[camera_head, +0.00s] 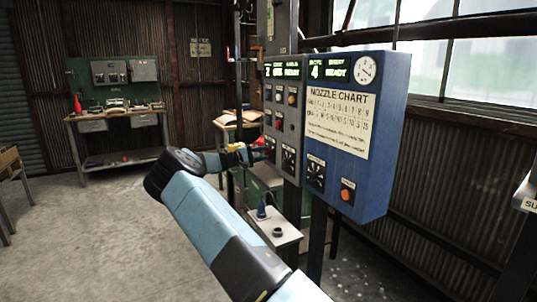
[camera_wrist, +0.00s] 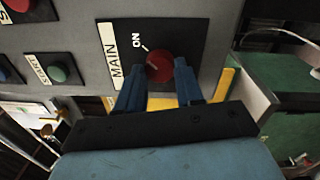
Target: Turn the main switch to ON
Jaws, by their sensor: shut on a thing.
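The main switch is a red round knob (camera_wrist: 159,66) on a black plate with a white MAIN label (camera_wrist: 112,58) and the word ON beside a short white tick. In the wrist view my gripper (camera_wrist: 161,70) has its two blue fingers on either side of the knob, shut on it. The fingers hide the knob's lower sides, and I cannot tell exactly which way its mark points. In the head view my gripper (camera_head: 256,148) reaches the left side of the grey control panel (camera_head: 288,112), and the red knob is tiny there.
A green START button (camera_wrist: 59,73) and a red button (camera_wrist: 18,5) sit on the same panel in the wrist view. A blue nozzle box (camera_head: 375,125) stands right of the panel. A small stand (camera_head: 277,228) is below. A workbench (camera_head: 115,115) is far left; floor between is clear.

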